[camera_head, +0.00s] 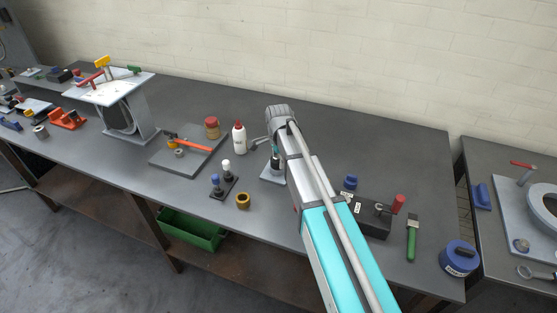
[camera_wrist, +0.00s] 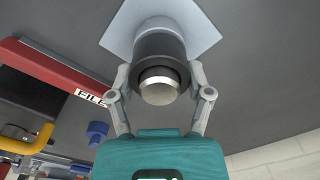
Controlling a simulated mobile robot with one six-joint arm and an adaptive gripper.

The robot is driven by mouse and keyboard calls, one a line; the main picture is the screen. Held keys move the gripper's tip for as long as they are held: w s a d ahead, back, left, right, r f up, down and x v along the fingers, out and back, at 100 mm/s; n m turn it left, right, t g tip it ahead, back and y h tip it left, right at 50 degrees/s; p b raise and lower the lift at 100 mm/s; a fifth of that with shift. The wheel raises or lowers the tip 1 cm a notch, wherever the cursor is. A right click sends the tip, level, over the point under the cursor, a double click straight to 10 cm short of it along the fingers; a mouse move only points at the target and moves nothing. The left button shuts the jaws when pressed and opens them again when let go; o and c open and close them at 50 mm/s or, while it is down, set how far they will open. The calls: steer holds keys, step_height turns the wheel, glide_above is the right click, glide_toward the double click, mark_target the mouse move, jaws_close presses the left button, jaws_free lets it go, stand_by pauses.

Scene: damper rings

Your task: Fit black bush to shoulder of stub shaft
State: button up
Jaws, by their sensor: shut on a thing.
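The black bush (camera_wrist: 158,45) is in the wrist view, around the silver stub shaft (camera_wrist: 160,86), whose bright round end sticks out through it toward the camera. A grey section of the shaft shows beyond the bush, above a pale square base plate (camera_wrist: 203,36). My gripper (camera_wrist: 160,74) is shut on the bush, one finger on each side. Whether the bush touches the shoulder cannot be told. In the head view my arm hides most of the gripper; the base plate (camera_head: 267,177) shows to its left, on the bench.
Left of the plate stand a white bottle (camera_head: 239,139), a brass-coloured ring (camera_head: 243,201) and a small black post stand (camera_head: 224,187). Right of my arm are a black block (camera_head: 373,222), a green-handled brush (camera_head: 411,240) and a blue roll (camera_head: 459,257).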

steer(key=shift+f, duration=0.2)
steer(key=o, duration=1.3)
steer(key=shift+r, duration=0.1)
